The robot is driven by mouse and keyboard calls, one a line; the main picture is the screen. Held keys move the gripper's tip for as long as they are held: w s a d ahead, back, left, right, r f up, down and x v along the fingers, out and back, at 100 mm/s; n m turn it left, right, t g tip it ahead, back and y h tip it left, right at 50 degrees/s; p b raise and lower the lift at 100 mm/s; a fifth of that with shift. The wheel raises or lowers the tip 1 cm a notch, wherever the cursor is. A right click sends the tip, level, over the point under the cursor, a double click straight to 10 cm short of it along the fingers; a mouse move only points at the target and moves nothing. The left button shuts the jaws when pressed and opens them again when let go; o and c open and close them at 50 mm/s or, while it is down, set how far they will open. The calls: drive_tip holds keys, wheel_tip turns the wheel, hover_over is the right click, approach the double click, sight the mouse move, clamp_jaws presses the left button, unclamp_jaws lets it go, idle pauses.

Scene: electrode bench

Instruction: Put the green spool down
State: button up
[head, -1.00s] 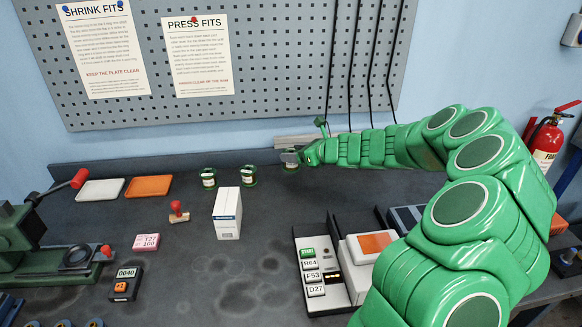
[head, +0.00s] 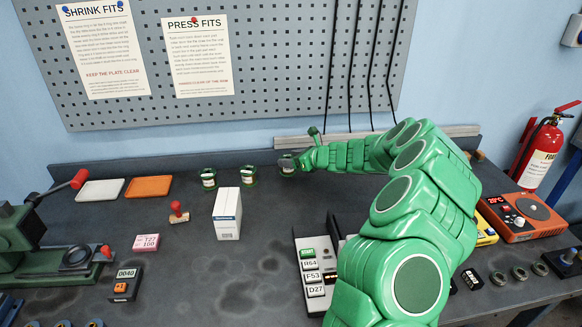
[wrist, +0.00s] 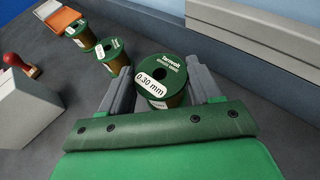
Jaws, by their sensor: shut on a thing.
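The green spool (wrist: 152,65) has a green top and a white label reading 0.30 mm. It sits upright between the two grey fingers of my gripper (wrist: 161,82) in the wrist view. In the head view my gripper (head: 290,159) is shut on this spool (head: 288,170) at the back of the bench, right of two similar spools. Its base is low, close to the bench top; I cannot tell whether it touches.
Two more green spools (head: 208,178) (head: 248,175) stand just left of the held one. A white box (head: 227,214) stands in front of them. A back ledge (wrist: 250,35) runs behind. White (head: 100,190) and orange (head: 148,186) trays lie further left.

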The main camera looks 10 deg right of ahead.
drive_tip(key=shift+w+f, duration=0.15)
drive_tip(key=shift+w, duration=0.05)
drive_tip(key=shift+f, duration=1.5)
drive_tip(key=shift+f, duration=0.15)
drive_tip(key=o, duration=1.5)
drive_tip(key=v, duration=1.2)
